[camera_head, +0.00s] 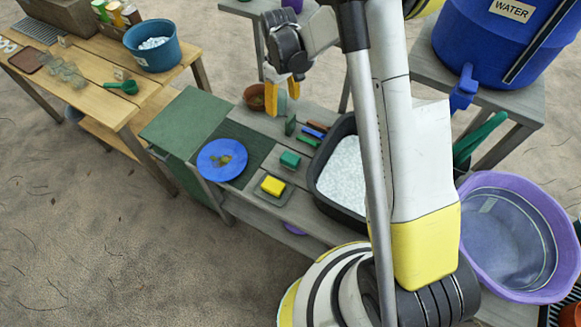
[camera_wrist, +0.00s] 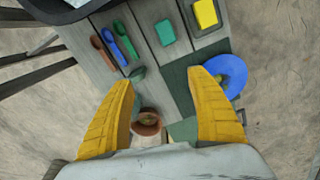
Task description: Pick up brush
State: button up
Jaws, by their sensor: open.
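My gripper (camera_head: 282,91) is open and empty, its two yellow fingers spread above the back end of the grey slatted table. The wrist view also shows my gripper (camera_wrist: 160,80), with a clay pot between the fingers, lower down. No brush can be told for certain. A small green block (camera_head: 290,160), possibly a brush, lies on the table; it also shows in the wrist view (camera_wrist: 165,32), ahead of the fingertips and apart from them. Near it lie slim green (camera_wrist: 131,40), blue (camera_wrist: 122,42) and brown (camera_wrist: 103,52) tools, and a small dark green piece (camera_head: 290,125).
A yellow sponge (camera_head: 272,185) sits on a dark tray. A blue plate (camera_head: 222,160) lies on green matting. The clay pot (camera_head: 255,97) stands near my gripper. A dark basin (camera_head: 343,175) of pale grains borders the tools. A purple tub (camera_head: 510,235) is at right.

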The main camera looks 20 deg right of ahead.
aim_at(290, 157)
jog(key=s+f+n+b, duration=0.1)
jog(key=f+b, duration=0.1)
jog(key=f, duration=0.2)
jog(key=s+f+n+b, duration=0.1)
jog(key=s+f+b, duration=0.1)
jog(key=f, duration=0.2)
jog(key=s+f+b, duration=0.2)
jog(key=f+b, duration=0.1)
jog(key=f, duration=0.1)
jog(key=shift+s+f+n, duration=0.1)
jog(key=shift+f+n, duration=0.3)
notch_tip(290, 157, down, 5)
jog(key=shift+f+b, duration=0.15)
jog(key=shift+b, duration=0.65)
jog(key=f, duration=0.1)
jog(key=f+b, duration=0.1)
jog(key=f, duration=0.1)
jog(key=f+b, duration=0.1)
jog(key=f, duration=0.1)
jog(key=shift+s+d, duration=0.15)
jog(key=shift+s, duration=0.1)
jog(key=c, duration=1.3)
